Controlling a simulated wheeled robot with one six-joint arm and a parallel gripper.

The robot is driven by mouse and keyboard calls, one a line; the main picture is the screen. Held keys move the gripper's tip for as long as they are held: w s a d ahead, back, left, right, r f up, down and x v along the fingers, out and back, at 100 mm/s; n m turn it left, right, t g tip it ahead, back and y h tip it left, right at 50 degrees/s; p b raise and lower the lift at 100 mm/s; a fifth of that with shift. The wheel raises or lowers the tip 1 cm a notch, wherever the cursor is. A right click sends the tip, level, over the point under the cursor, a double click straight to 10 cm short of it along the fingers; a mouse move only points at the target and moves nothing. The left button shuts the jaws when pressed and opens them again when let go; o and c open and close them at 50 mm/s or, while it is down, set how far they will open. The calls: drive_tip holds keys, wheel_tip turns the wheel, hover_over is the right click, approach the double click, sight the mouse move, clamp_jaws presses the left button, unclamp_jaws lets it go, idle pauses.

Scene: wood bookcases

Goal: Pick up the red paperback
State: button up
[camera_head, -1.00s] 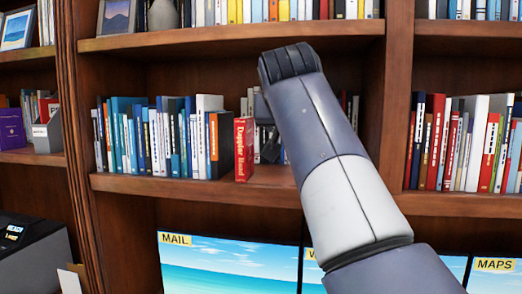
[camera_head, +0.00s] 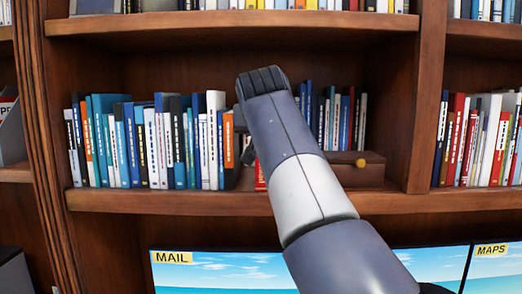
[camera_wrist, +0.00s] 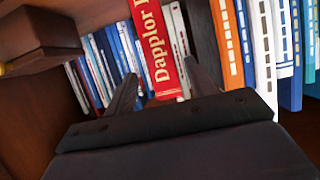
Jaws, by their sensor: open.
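The red paperback (camera_wrist: 158,50) shows its spine with pale lettering in the wrist view. It lies between the two fingers of my gripper (camera_wrist: 162,75), which are open around its near end. I cannot tell whether either finger touches it. In the head view my arm hides most of the red paperback (camera_head: 260,176), leaving a thin red strip beside the forearm. My gripper (camera_head: 247,148) is mostly hidden behind the wrist there.
A row of upright books (camera_head: 150,142) fills the shelf left of my arm. More books (camera_head: 340,120) and a wooden box (camera_head: 352,170) with a yellow knob stand to the right. The upper shelf board (camera_head: 230,22) runs above, and screens (camera_head: 215,270) stand below.

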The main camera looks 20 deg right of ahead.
drive_tip(key=p+x, duration=0.2)
drive_tip(key=x, duration=0.3)
drive_tip(key=shift+w+a, duration=0.1)
drive_tip(key=shift+w, duration=0.1)
drive_tip(key=shift+c, duration=0.5)
drive_tip(key=shift+r, duration=0.1)
clamp_jaws()
